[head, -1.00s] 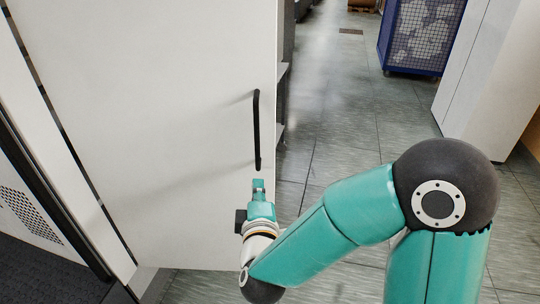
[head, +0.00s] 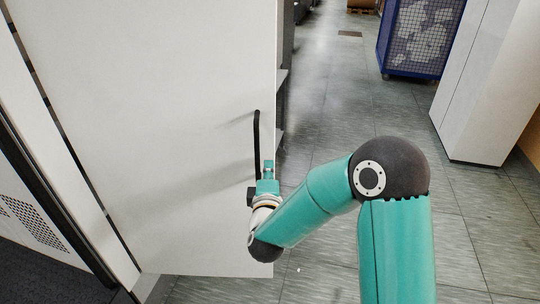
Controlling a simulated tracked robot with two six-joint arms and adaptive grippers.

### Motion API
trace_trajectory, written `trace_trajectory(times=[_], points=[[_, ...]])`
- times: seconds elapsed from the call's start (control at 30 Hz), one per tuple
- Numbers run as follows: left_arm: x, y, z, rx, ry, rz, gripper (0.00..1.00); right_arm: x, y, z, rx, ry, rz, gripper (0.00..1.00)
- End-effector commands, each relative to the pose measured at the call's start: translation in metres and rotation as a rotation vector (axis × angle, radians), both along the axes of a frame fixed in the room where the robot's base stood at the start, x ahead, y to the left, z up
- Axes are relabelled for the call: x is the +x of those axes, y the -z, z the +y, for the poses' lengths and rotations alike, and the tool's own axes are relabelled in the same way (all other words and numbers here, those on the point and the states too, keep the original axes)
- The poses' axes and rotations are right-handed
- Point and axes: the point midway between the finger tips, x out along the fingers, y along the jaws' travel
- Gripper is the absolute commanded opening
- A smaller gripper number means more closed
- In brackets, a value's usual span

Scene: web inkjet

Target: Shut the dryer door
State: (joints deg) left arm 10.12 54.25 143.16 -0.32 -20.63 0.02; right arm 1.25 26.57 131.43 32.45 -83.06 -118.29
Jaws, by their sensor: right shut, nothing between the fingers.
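The dryer door (head: 150,130) is a large white panel filling the left half of the head view. It stands open, swung out from the dark-edged frame at the left. A black vertical bar handle (head: 257,145) is near its right edge. My right gripper (head: 268,166) is shut and empty, at the door's right edge beside the lower end of the handle. I cannot tell whether it touches the door or handle. My left gripper is not in view.
A blue mesh cart (head: 420,38) with pale contents stands at the back right. A white cabinet (head: 485,85) is at the right. The grey tiled floor (head: 330,110) between door and cabinet is clear. A perforated panel (head: 35,222) lies at the lower left.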

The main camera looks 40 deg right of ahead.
Motion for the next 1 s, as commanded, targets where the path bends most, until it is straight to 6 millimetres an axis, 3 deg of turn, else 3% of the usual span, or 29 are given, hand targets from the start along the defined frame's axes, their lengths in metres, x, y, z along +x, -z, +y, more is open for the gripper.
trace_trajectory(times=[0.23, 0.6, 0.63, 0.77, 1.0], points=[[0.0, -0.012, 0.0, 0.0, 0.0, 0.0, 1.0, 0.023, -0.001, -0.017, 0.0, 0.0, 0.001, 0.0], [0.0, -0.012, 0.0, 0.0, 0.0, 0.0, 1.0, 0.027, 0.0, -0.018, 0.0, -0.003, 0.001, 0.0], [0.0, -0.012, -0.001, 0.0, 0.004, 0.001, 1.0, 0.026, 0.0, -0.028, 0.0, 0.004, 0.001, 0.0], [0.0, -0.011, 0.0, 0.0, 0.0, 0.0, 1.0, 0.029, 0.0, -0.021, 0.0, -0.005, 0.0, 0.0], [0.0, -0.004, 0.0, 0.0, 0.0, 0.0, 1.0, 0.048, 0.002, -0.035, 0.0, -0.05, -0.001, 0.0]])
